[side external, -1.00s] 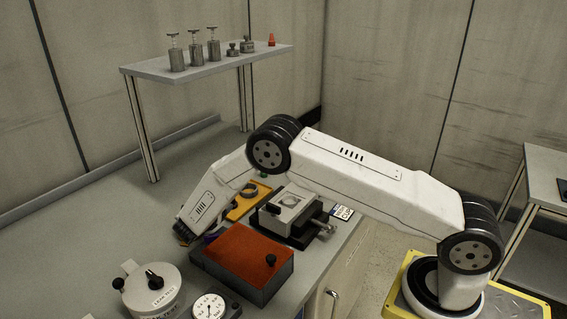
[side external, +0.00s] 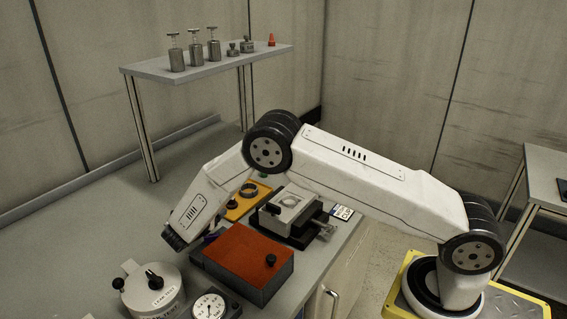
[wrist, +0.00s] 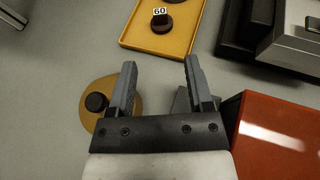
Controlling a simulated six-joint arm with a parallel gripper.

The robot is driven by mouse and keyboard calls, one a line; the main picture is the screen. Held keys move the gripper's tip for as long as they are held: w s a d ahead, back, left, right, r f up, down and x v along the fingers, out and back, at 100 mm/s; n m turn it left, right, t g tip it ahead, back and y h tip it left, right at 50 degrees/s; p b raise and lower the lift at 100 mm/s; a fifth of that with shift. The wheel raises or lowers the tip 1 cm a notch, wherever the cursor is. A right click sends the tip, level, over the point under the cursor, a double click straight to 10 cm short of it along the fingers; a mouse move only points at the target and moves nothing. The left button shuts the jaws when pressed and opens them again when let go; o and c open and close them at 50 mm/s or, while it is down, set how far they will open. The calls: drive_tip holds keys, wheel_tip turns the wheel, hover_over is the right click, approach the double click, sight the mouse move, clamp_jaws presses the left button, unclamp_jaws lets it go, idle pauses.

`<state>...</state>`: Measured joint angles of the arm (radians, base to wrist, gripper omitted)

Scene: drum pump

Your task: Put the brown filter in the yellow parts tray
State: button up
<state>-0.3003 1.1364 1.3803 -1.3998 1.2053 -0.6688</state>
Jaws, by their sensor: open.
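The yellow parts tray (wrist: 140,38) is at the top of the wrist view, ahead of my fingers; it also shows behind the red-topped box in the side view (side external: 262,193). A dark brown round piece with a "60" tag, seemingly the brown filter (wrist: 163,24), sits inside the tray near its front edge. My gripper (wrist: 160,68) is open, with nothing between its fingertips. It is apart from the filter, on the near side of the tray. In the side view the fingertips are mostly hidden.
A tan disc with a black knob (wrist: 97,103) lies beside my left finger, partly covered by it. A red-topped box (side external: 245,255) is close on the right. A grey block fixture (side external: 290,208) stands beside the tray. A pot (side external: 150,292) and dial gauge (side external: 209,306) are in front.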

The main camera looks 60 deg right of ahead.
drive_tip(key=shift+s+d+r+m+g+y, duration=0.3)
drive_tip(key=shift+s+d+m, duration=0.15)
drive_tip(key=shift+s, duration=0.25)
drive_tip(key=s+r+m+y, duration=0.3)
drive_tip(key=s+m+y, duration=0.1)
drive_tip(key=s+m, duration=0.3)
drive_tip(key=s+r+m+g+y, duration=0.1)
drive_tip(key=s+r+m+y, duration=0.2)
drive_tip(key=s+m, duration=0.4)
drive_tip(key=s+r+m+y, duration=0.3)
drive_tip(key=s+m, duration=0.4)
drive_tip(key=s, duration=0.5)
drive_tip(key=shift+s+a+g+y, duration=0.3)
drive_tip(key=shift+s+g+y, duration=0.1)
drive_tip(key=shift+y, duration=0.5)
drive_tip(key=shift+w+m, duration=0.1)
drive_tip(key=shift+m, duration=0.15)
